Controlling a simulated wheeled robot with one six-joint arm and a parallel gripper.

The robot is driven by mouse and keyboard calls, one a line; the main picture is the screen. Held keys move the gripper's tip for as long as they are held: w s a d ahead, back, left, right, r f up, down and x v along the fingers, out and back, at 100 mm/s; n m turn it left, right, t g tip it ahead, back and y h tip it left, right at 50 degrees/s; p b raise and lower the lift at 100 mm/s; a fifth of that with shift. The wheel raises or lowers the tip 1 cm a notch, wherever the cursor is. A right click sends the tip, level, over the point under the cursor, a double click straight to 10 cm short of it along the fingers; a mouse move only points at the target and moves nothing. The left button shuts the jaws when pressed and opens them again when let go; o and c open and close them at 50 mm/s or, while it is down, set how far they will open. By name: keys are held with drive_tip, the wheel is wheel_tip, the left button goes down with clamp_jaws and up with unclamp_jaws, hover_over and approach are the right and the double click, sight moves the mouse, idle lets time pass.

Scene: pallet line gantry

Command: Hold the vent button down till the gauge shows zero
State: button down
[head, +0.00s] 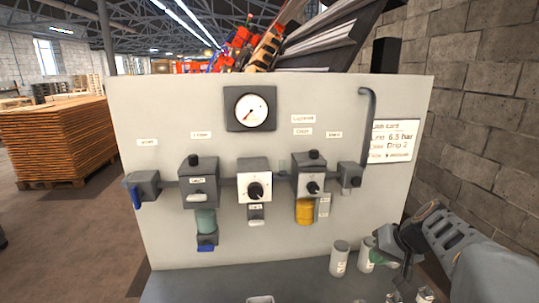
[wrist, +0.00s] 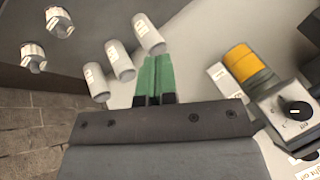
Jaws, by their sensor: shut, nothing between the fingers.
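The pressure gauge (head: 250,109) has a white dial in a dark square frame, high on the pale panel; its exact reading is too small to tell. Below it is a row of grey units with black knobs and caps. I cannot tell which part is the vent button, as the small labels are unreadable. My gripper (head: 380,258) is at the lower right, in front of the panel's lower right part and away from the units. In the wrist view its green fingers (wrist: 156,78) are shut and empty, apart from the yellow bowl (wrist: 245,65) and a black knob (wrist: 297,109).
Pale cylinders (head: 340,257) stand on the shelf (head: 205,284) near my gripper; they also show in the wrist view (wrist: 119,60). Hex-shaped metal fittings (wrist: 60,21) lie near them. A pipe (head: 371,125) and a card (head: 394,141) are at the panel's right, beside a block wall.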

drive_tip(key=s+a+f+n+g+h, duration=0.1)
drive_tip(key=s+a+f+n+h, duration=0.2)
drive_tip(key=s+a, duration=0.8)
drive_tip(key=shift+s+f+h, duration=0.6)
drive_tip(key=shift+s+f, duration=0.15)
drive_tip(key=shift+s, duration=0.35)
